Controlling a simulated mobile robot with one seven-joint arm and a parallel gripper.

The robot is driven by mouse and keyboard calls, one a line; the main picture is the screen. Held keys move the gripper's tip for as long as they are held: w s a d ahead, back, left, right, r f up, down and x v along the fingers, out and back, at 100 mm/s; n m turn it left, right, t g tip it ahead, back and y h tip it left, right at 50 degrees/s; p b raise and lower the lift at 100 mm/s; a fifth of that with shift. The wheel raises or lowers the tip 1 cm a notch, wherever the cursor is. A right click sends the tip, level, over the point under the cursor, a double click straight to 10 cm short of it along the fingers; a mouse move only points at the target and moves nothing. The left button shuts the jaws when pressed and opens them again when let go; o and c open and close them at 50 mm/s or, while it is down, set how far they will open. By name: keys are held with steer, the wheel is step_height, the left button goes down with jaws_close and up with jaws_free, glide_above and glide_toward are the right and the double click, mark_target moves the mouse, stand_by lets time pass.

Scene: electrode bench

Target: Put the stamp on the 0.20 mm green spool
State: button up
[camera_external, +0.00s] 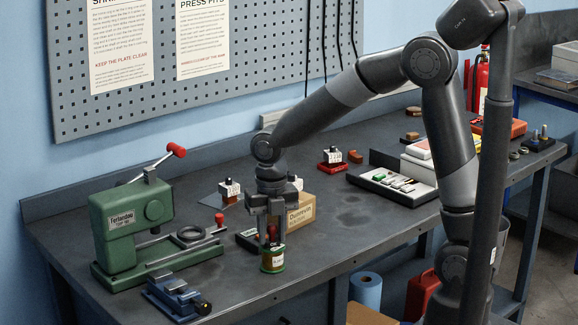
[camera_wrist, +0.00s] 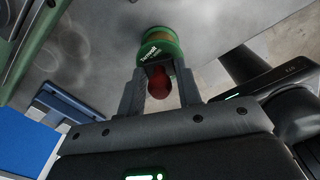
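The green spool (camera_external: 272,262) stands on the bench near its front edge, with a pale label on its side; its size marking is too small to read. It also shows beyond my fingertips in the wrist view (camera_wrist: 160,40). My gripper (camera_external: 268,234) points down right above the spool. In the wrist view my gripper (camera_wrist: 160,78) is shut on the stamp, whose red knob (camera_wrist: 160,86) shows between the fingers. The stamp's dark lettered block (camera_wrist: 154,54) is against or just over the spool; I cannot tell whether they touch.
A green press (camera_external: 130,225) with a red-tipped lever stands to the left. A small blue vise (camera_external: 178,297) is at the front left. A white-topped case (camera_external: 395,187) lies farther right.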

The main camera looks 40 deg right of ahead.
steer(key=o, duration=0.4)
steer(key=shift+r, duration=0.15)
step_height(320, 180, up, 12)
steer(key=shift+s+d+r+m+t, duration=0.35)
steer(key=shift+s+d+m+t, duration=0.6)
steer(key=shift+s+d+m, duration=3.2)
steer(key=shift+s+d+r+m+t, duration=0.35)
steer(key=shift+s+d+m+t, duration=1.05)
steer(key=shift+m, duration=4.9)
steer(key=shift+s+d+r+m+t, duration=0.4)
steer(key=shift+s+d+m, duration=2.45)
steer(key=shift+d+m, duration=1.75)
steer(key=shift+a+m, duration=0.65)
